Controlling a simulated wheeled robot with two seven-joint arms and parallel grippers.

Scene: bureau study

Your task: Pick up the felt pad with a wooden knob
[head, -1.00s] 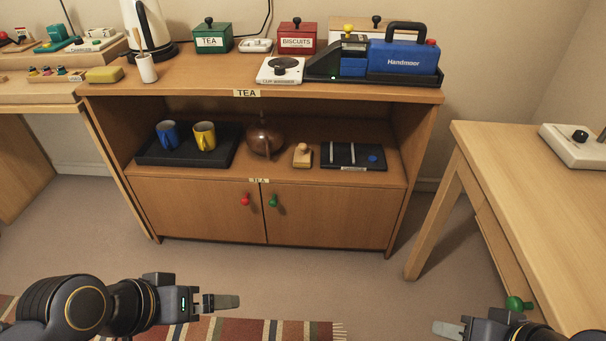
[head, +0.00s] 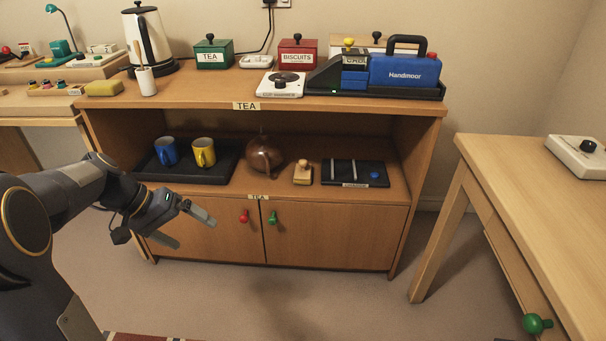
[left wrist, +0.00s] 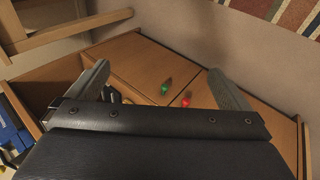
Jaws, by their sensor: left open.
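The felt pad with a wooden knob (head: 302,174) sits on the middle shelf of the tea cabinet. It is a small pale block with a rounded knob, between the brown round pot and the dark flat case. My left gripper (head: 187,229) is open and empty in front of the cabinet's left door, below and left of the pad, and apart from it. In the left wrist view, the open fingers (left wrist: 165,88) frame the cabinet doors. I cannot make out the pad in that view. My right gripper is out of the head view.
On the shelf, a black tray (head: 226,170) holds a blue mug (head: 166,151) and a yellow mug (head: 203,152). The brown pot (head: 265,156) stands left of the pad, the dark case (head: 345,172) right. The cabinet top (head: 215,88) overhangs the shelf. A desk (head: 520,190) stands at right.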

